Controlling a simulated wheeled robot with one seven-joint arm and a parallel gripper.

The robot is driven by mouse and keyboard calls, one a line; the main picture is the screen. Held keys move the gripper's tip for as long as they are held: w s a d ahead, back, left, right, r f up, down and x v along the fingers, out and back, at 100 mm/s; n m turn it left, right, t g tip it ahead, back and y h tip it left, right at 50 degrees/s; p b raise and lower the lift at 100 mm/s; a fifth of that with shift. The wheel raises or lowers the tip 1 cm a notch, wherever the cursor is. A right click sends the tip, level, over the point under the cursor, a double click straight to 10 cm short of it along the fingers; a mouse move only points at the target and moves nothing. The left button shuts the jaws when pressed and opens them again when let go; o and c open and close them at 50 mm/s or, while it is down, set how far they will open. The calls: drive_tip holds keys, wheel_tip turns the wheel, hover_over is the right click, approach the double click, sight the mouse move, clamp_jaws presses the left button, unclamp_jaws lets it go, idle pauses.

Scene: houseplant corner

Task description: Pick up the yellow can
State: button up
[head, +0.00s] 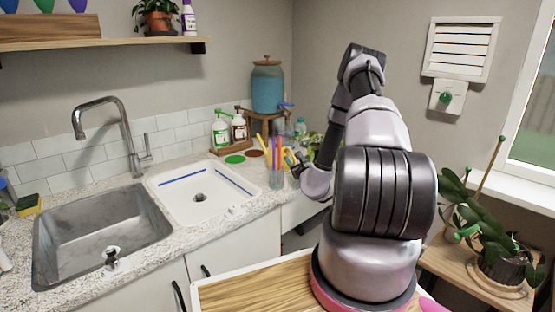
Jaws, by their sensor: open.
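My gripper (295,166) is small in the head view, at the end of my arm beside the glass of coloured sticks. It is open; its fingertips are hard to make out. A small yellow patch (289,154) shows right at the gripper, behind or between the dark fingers. I cannot tell whether it is the yellow can or part of something else. No other yellow can shows clearly; my arm hides part of the counter's right end.
A clear glass with coloured sticks (276,178) stands on the counter's front edge, left of my gripper. A white basin (165,187) and a steel sink (60,245) lie further left. Soap bottles (221,130) and a blue dispenser (267,88) stand behind. A potted plant (500,266) is at right.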

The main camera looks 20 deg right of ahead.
clamp_jaws()
idle(1.4)
